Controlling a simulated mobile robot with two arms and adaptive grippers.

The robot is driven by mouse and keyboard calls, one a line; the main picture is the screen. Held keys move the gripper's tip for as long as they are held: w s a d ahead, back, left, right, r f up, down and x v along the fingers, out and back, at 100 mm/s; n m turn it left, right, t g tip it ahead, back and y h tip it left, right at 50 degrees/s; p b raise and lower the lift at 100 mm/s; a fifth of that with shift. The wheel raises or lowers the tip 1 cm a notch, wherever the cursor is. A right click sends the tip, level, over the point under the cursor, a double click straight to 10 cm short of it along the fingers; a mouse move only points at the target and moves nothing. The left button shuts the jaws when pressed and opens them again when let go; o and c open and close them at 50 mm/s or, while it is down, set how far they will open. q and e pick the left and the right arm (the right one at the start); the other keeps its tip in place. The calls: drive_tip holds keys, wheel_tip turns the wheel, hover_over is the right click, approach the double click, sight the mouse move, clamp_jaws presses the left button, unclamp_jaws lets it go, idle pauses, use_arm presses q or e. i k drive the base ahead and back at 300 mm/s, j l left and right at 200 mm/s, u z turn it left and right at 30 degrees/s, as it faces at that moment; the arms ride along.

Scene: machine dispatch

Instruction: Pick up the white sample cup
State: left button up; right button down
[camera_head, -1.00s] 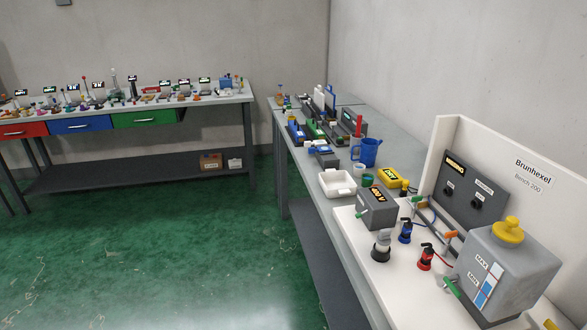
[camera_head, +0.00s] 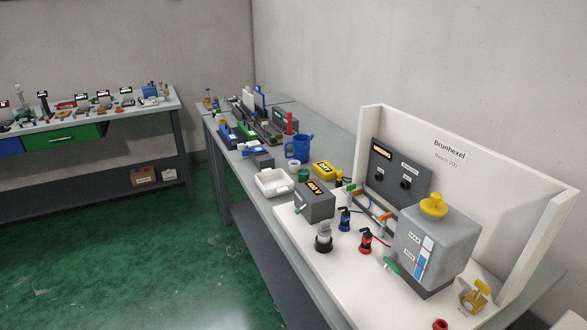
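A small white cup (camera_head: 294,168), which looks like the sample cup, stands on the grey bench in the middle of the view. It is just in front of the blue jug (camera_head: 300,148) and behind a small green cup (camera_head: 304,176). A white square tray (camera_head: 272,184) lies to its left and nearer. The cup is small in the picture and its contents cannot be made out. Neither of my grippers is in view.
A grey box with a yellow-lettered label (camera_head: 315,200), a yellow box (camera_head: 326,171) and a grey tank with a yellow cap (camera_head: 436,240) crowd the bench. A white back panel (camera_head: 480,165) stands along its right side. Green floor (camera_head: 190,260) is clear at left.

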sight(294, 167)
drive_tip(key=z, duration=2.25)
drive_tip(key=k+j+z, duration=0.1)
drive_tip(key=k+z, duration=0.15)
drive_tip(key=z, duration=0.2)
drive_tip(key=k+z, duration=0.3)
drive_tip(key=z, duration=0.15)
drive_tip(key=k+l+z, duration=0.1)
drive_tip(key=k+z, duration=0.15)
drive_tip(key=z, duration=0.25)
drive_tip(key=k+l, duration=0.1)
drive_tip(key=k+u, duration=0.1)
drive_tip(key=u, duration=3.15)
drive_tip(key=i+j+u, duration=0.15)
drive_tip(key=i+j, duration=0.25)
drive_tip(key=i+j+u, duration=0.35)
drive_tip(key=i+j, duration=0.2)
drive_tip(key=i, duration=0.3)
